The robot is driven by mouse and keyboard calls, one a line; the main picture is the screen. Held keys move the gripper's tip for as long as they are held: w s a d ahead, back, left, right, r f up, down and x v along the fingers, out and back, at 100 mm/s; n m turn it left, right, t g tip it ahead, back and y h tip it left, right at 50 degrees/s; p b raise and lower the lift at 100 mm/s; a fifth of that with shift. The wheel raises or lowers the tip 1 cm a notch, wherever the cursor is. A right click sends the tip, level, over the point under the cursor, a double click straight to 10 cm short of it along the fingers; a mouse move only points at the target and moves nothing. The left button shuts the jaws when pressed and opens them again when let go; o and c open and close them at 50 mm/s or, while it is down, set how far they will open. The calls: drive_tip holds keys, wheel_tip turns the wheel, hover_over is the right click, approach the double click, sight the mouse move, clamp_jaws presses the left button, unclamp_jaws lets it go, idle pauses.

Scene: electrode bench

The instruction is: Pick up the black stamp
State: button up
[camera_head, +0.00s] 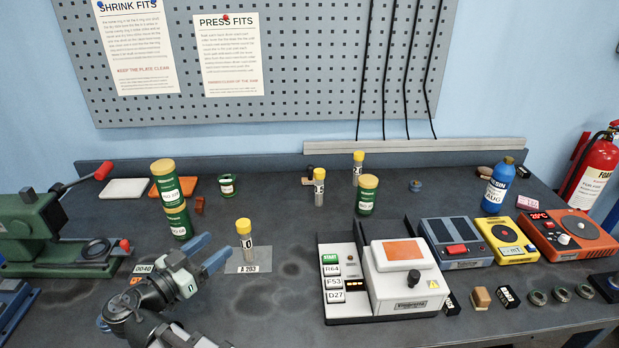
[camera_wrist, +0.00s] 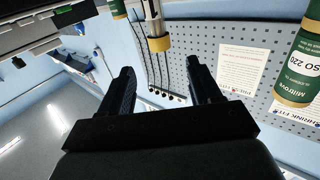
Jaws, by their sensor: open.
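My gripper (camera_head: 212,252) is open and empty at the left front of the bench, its blue-grey fingers pointing up and right near a yellow-capped vial. In the wrist view its two dark fingers (camera_wrist: 160,80) are spread apart with nothing between them. Small dark pieces could be the black stamp: a black block with a white label (camera_head: 508,297) at the right front, a similar dark piece (camera_head: 451,303) beside the white machine, and a small black-and-brown piece (camera_head: 308,175) at the back middle. I cannot tell which is the stamp. All are well away from my gripper.
The yellow-capped vial (camera_head: 244,242) stands on a labelled plate close to my fingers. Stacked green cans (camera_head: 175,215) stand behind. The white machine (camera_head: 404,285) fills the front centre. Boxed instruments (camera_head: 455,242) and a blue bottle (camera_head: 497,185) are right. A green press (camera_head: 50,235) is left.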

drive_tip(key=shift+r, duration=0.1)
idle(0.6)
wheel_tip(320, 180, up, 9)
drive_tip(key=m+g+y, duration=1)
drive_tip(key=g+y, duration=0.1)
drive_tip(key=g, duration=0.3)
hover_over(310, 175)
wheel_tip(310, 175, down, 4)
drive_tip(key=f, duration=0.9)
drive_tip(key=shift+w+a, duration=0.1)
drive_tip(key=shift+w, duration=0.2)
drive_tip(key=shift+w+d+f, duration=0.1)
drive_tip(key=shift+f, duration=1.3)
drive_tip(key=shift+w+d+f, duration=0.1)
drive_tip(key=shift+f, duration=1.3)
